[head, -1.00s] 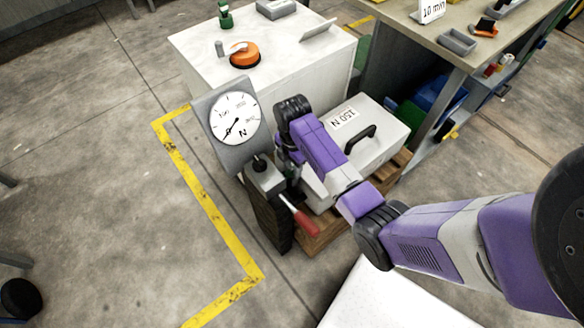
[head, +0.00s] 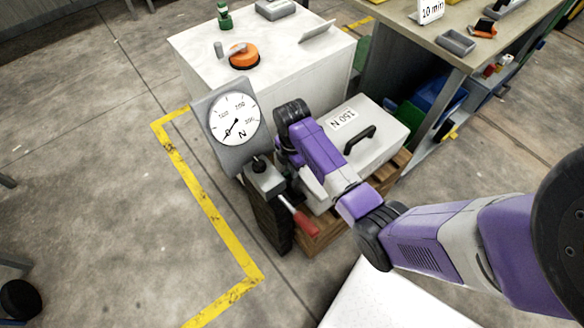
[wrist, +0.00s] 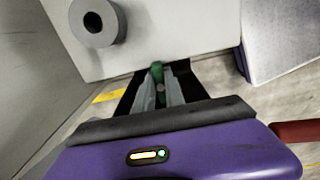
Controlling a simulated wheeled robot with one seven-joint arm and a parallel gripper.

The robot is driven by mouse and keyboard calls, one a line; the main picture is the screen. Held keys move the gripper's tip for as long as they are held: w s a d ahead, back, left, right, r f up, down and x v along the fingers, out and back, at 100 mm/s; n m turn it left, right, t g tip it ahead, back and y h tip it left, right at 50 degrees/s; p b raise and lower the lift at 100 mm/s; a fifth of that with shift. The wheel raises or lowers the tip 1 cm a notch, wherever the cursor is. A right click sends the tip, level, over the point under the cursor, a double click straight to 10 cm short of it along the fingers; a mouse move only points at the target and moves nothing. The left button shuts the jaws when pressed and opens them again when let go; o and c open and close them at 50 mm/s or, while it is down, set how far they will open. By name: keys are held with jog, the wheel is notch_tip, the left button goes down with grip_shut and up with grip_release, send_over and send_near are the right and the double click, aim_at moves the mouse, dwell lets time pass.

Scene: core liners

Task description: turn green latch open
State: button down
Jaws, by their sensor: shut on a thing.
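The green latch (wrist: 157,70) shows as a small green piece between my fingertips in the wrist view. My gripper (wrist: 160,88) is shut on it, with a grey finger on each side. A small round pale end sits just below the green piece, between the fingers. I cannot tell the latch's turn angle. In the head view my arm and the gauge stand hide the latch and my fingertips.
A round dial gauge (head: 234,121) stands left of my wrist, above a post with a red handle (head: 306,224). A grey case (head: 378,136) marked 150 N sits right on a pallet. A white cabinet (head: 300,75) stands behind. Open floor lies left.

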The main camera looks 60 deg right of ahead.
jog(key=shift+r, duration=0.1)
jog(key=m+p, duration=0.3)
jog(key=m, duration=0.1)
jog(key=shift+s+r+p, duration=0.1)
jog(key=shift+p, duration=0.2)
jog(key=m+p, duration=0.2)
jog(key=m, duration=0.2)
jog(key=shift+a+m, duration=0.1)
jog(key=shift+m, duration=0.2)
jog(key=m+p, duration=0.2)
jog(key=m, duration=0.2)
jog(key=shift+m, duration=0.3)
jog(key=m, duration=0.2)
jog(key=m+p, duration=0.1)
jog(key=m, duration=0.1)
jog(key=shift+a+f, duration=0.1)
jog(key=shift+f, duration=0.1)
jog(key=shift+m, duration=0.4)
jog(key=c, duration=1.4)
grip_release()
